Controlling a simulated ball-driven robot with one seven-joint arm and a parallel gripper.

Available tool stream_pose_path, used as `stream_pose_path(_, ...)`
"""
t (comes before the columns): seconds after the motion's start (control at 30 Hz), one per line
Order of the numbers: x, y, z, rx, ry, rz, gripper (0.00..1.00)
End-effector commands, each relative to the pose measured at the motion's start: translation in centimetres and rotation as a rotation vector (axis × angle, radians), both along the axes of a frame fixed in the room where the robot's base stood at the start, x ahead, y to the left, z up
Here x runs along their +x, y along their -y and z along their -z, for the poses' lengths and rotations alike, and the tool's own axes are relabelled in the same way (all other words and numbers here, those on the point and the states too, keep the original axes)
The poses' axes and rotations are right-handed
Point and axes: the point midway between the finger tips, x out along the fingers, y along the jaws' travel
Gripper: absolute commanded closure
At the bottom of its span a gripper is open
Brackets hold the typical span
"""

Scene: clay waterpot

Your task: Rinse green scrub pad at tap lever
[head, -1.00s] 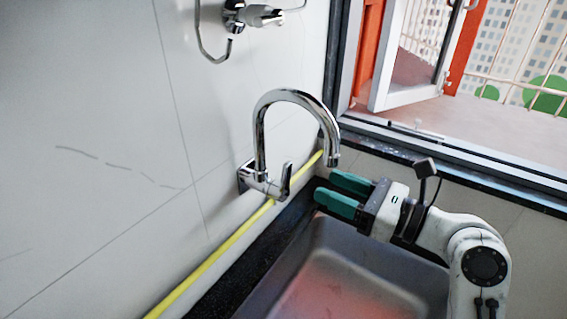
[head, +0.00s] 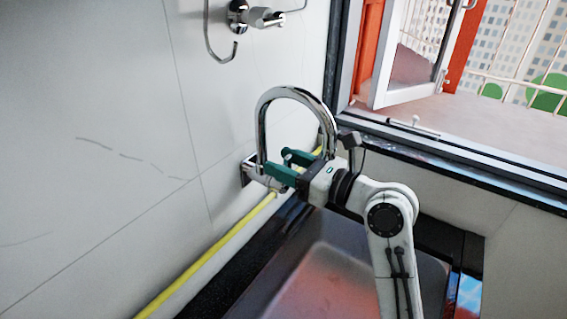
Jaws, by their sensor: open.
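The chrome tap (head: 262,120) is mounted on the white tiled wall, with its curved spout arching over the sink corner. Its lever is hidden behind my gripper's fingers, and only part of the tap base (head: 256,174) shows at the wall. My gripper (head: 275,161) has two teal fingers, open, at the tap's base around where the lever stands. I cannot tell whether they touch the lever. The spout's outlet is also hidden by my gripper. No green scrub pad is seen in this view.
A grey sink (head: 330,268) lies below, its basin empty where visible. A yellow hose (head: 215,254) runs along the wall behind the sink. A chrome fixture (head: 257,17) hangs on the wall above. The open window (head: 410,60) and its dark sill are at the right.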

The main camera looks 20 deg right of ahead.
Motion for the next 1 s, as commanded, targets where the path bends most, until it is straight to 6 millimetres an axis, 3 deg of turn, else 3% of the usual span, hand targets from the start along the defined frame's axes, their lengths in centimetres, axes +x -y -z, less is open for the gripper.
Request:
stream_pose_path(0.07,0.24,0.21,0.19,0.002,-0.002,0.001,0.51)
stream_pose_path(0.57,0.36,0.27,0.37,0.001,-0.006,0.002,0.98)
stream_pose_path(1.0,0.14,0.21,-0.04,0.008,-0.008,-0.001,1.0)
